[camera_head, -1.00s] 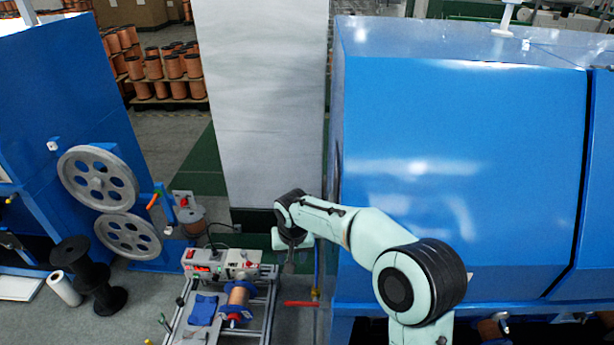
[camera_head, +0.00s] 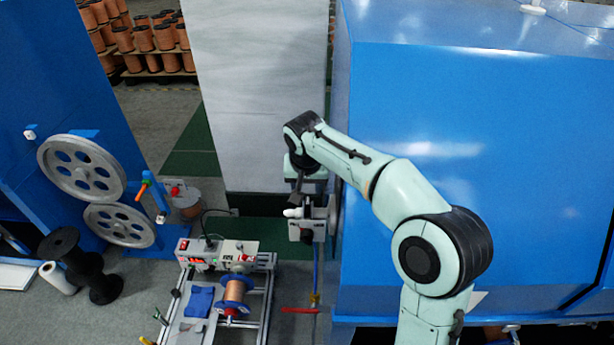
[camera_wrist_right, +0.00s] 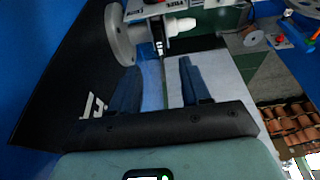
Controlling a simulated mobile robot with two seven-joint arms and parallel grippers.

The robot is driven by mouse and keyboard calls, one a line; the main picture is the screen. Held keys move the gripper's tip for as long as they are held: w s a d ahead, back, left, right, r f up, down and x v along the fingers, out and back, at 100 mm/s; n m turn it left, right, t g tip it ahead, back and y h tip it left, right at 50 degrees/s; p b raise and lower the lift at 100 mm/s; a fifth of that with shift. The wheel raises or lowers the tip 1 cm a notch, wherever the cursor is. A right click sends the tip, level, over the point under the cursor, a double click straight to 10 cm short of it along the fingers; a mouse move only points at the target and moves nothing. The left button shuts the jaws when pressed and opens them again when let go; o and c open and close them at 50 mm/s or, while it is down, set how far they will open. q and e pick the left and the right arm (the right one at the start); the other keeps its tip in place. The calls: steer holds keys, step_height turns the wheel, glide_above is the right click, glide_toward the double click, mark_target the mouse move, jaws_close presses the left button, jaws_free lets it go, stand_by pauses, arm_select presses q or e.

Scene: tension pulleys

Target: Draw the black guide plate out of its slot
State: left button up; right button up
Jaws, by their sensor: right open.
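The tension pulley unit (camera_head: 313,226) is a grey and white device on the side of the large blue machine. It also shows at the top of the right wrist view, with a grey wheel (camera_wrist_right: 120,36) and a white knob (camera_wrist_right: 181,25). A narrow dark piece (camera_wrist_right: 159,42) between wheel and knob may be the black guide plate; it is too small to be sure. My right gripper (camera_head: 299,195) is just above the unit in the head view. In the right wrist view its two dark fingers (camera_wrist_right: 158,64) stand apart with nothing between them. My left gripper is not in view.
The blue machine (camera_head: 440,110) stands close on the right of my right arm. A pale panel (camera_head: 258,100) stands behind the unit. A bench frame with a copper spool (camera_head: 235,290) is at lower left. Grey spoked wheels (camera_head: 82,168) are farther left.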

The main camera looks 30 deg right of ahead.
mark_target(308, 202)
steer(key=x, duration=0.9)
steer(key=shift+w, duration=0.1)
steer(key=shift+c, duration=0.3)
jaws_close()
